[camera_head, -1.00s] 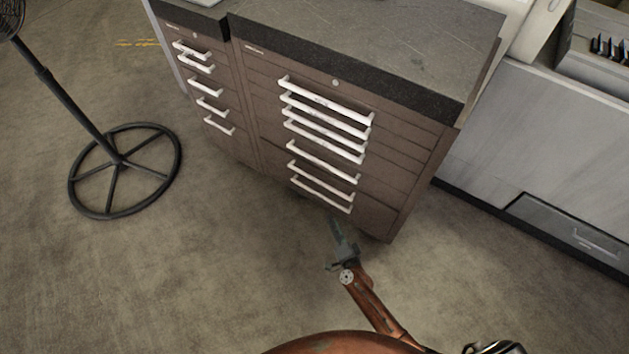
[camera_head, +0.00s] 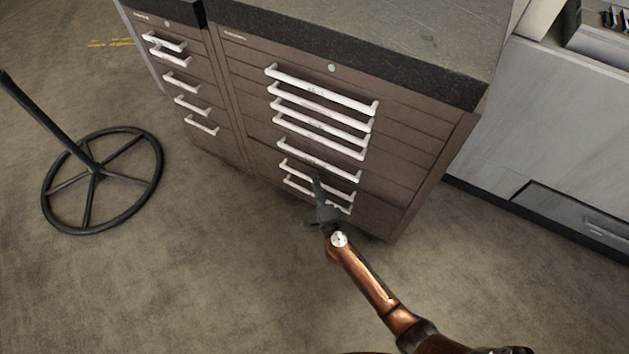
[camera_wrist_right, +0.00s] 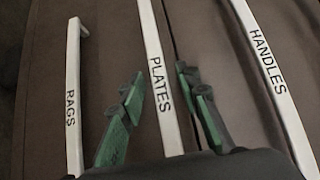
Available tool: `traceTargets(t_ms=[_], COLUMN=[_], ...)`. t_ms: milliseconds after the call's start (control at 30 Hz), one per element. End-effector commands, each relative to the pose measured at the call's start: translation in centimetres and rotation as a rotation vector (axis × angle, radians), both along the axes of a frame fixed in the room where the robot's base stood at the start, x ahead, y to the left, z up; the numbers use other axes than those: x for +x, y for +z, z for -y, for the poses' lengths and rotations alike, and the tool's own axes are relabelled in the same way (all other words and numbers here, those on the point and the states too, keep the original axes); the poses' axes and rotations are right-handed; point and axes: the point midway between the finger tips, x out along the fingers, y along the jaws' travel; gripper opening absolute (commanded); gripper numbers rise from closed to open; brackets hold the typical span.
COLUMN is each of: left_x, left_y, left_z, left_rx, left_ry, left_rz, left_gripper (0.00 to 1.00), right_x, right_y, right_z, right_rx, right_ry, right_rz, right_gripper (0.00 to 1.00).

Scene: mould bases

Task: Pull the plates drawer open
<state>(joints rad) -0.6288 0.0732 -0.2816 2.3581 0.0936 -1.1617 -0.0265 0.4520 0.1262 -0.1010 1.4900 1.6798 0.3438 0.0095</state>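The plates drawer shows by its white bar handle (camera_wrist_right: 153,55), lettered PLATES, in the right wrist view. The drawer fronts belong to a brown cabinet (camera_head: 420,178) and look shut. My right gripper (camera_head: 317,181) is at the lower handles of the cabinet's right-hand column in the head view; the labels are too small to read there. In the wrist view its two green-and-dark fingers are open, one on each side of the PLATES handle, with a gap to it on both sides. My left gripper is not in view.
The RAGS handle (camera_wrist_right: 72,90) and the HANDLES handle (camera_wrist_right: 268,65) flank the PLATES handle in the wrist view. A black round stand base (camera_head: 70,228) is on the floor at left. A grey unit (camera_head: 560,120) stands at right. Floor in front is clear.

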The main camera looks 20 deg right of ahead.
Motion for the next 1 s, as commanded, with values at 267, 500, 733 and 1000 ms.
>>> traceTargets(t_ms=[267, 500, 733, 1000], left_x=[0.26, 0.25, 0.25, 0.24], left_y=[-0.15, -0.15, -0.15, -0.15], left_z=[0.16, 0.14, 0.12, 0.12], left_rx=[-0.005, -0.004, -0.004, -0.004], left_ry=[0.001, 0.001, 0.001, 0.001], left_rz=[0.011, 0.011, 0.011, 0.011], left_gripper=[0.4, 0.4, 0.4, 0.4], right_x=[0.34, 0.31, 0.29, 0.27], right_y=[0.0, 0.0, -0.03, -0.08], right_z=[0.04, 0.07, 0.08, 0.07], right_rx=[-0.001, -0.001, -0.001, -0.001], right_ry=[0.0, 0.0, 0.0, 0.0], right_rz=[-0.001, -0.001, -0.001, -0.002], right_gripper=[0.3, 0.17, 0.01, 0.0])
